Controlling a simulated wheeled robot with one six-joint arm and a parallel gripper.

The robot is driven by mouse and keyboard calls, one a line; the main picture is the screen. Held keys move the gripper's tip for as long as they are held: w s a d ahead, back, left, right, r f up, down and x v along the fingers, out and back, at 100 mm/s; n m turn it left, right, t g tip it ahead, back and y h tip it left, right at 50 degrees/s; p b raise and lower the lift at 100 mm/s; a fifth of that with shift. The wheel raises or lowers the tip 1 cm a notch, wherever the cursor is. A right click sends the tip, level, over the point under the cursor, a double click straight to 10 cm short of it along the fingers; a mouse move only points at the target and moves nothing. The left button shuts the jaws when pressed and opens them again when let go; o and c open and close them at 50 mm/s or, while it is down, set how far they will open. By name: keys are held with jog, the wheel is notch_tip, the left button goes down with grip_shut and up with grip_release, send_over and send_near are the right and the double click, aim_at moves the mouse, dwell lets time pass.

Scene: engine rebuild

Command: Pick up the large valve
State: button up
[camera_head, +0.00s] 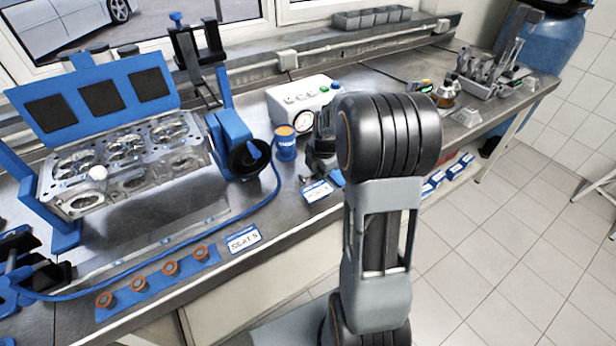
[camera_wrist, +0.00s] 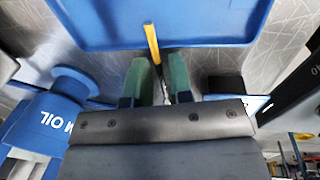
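I cannot make out a large valve for certain in either view. My gripper (camera_wrist: 159,63) shows in the wrist view with two green fingers apart and a narrow gap between them. A thin yellow bar (camera_wrist: 153,45) lies over the edge of a blue tray (camera_wrist: 100,20), its near end close to the fingertips. A small thin shape shows between the fingers, too unclear to name, and I see nothing clamped. In the head view my arm stands at the centre right and my gripper is hidden.
A cylinder head (camera_head: 120,170) rests in a blue stand at left. A strip with several orange rings (camera_head: 170,267) lies in front. A white gauge box (camera_head: 303,105) stands mid-bench. Metal parts (camera_head: 490,72) stand at far right. A blue oil bottle (camera_wrist: 45,125) is left of my gripper.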

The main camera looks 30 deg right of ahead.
grip_shut()
dwell(0.5)
